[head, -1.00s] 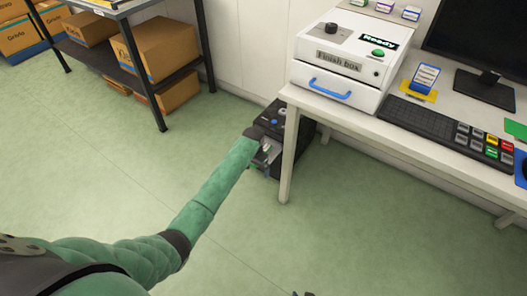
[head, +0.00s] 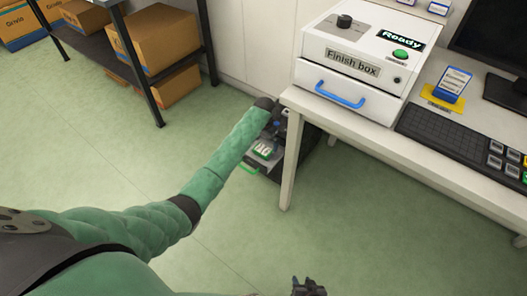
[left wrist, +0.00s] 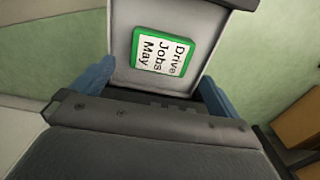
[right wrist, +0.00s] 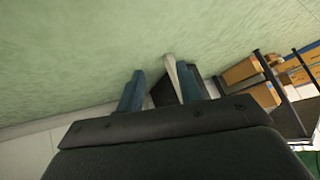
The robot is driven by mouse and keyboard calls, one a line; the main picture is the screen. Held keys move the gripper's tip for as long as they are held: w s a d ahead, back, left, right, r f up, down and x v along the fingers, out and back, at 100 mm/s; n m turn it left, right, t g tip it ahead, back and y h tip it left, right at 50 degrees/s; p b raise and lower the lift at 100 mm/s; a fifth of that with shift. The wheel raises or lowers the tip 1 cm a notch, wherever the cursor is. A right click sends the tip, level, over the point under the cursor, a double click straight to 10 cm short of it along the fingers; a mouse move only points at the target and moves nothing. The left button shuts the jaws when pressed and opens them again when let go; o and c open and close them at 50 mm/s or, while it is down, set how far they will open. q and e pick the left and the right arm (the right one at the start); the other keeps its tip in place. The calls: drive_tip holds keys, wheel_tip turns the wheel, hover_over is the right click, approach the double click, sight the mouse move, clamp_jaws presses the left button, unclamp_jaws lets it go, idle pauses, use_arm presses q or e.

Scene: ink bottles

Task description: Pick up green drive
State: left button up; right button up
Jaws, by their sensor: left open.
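The green drive (left wrist: 161,50) has a green rim and a white label reading "Drive Jobs May". It lies on a grey surface just ahead of my left gripper (left wrist: 155,92). That gripper's blue fingers are apart, one on each side of the view, with nothing between them. In the head view the drive (head: 263,150) shows small at the dark machine under the desk, just below my left gripper (head: 277,128). Any contact with it cannot be told. My right gripper (head: 308,287) is at the bottom edge; its fingers are apart and empty in the right wrist view (right wrist: 160,88).
A dark machine (head: 292,163) stands on the floor behind the white desk leg (head: 291,165). The desk carries the finish box (head: 347,70) and a keyboard (head: 450,139). A shelf with cardboard boxes (head: 160,40) stands at upper left. The green floor in front is clear.

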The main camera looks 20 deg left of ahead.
sight(263, 149)
use_arm(q)
drive_tip(key=f, duration=0.3)
drive_tip(key=f+b, duration=0.1)
drive_tip(key=f, duration=0.1)
drive_tip(key=shift+s+a, duration=0.15)
drive_tip(key=shift+s, duration=0.25)
use_arm(e)
drive_tip(key=w+a+r+t, duration=0.1)
drive_tip(key=w+r+t, duration=0.2)
drive_tip(key=w+r, duration=0.3)
drive_tip(key=shift+w+r+y, duration=0.3)
drive_tip(key=shift+w+r, duration=0.1)
drive_tip(key=shift+r, duration=0.3)
use_arm(q)
drive_tip(key=shift+c, duration=0.4)
drive_tip(key=c, duration=1)
use_arm(e)
drive_tip(key=shift+s, duration=0.1)
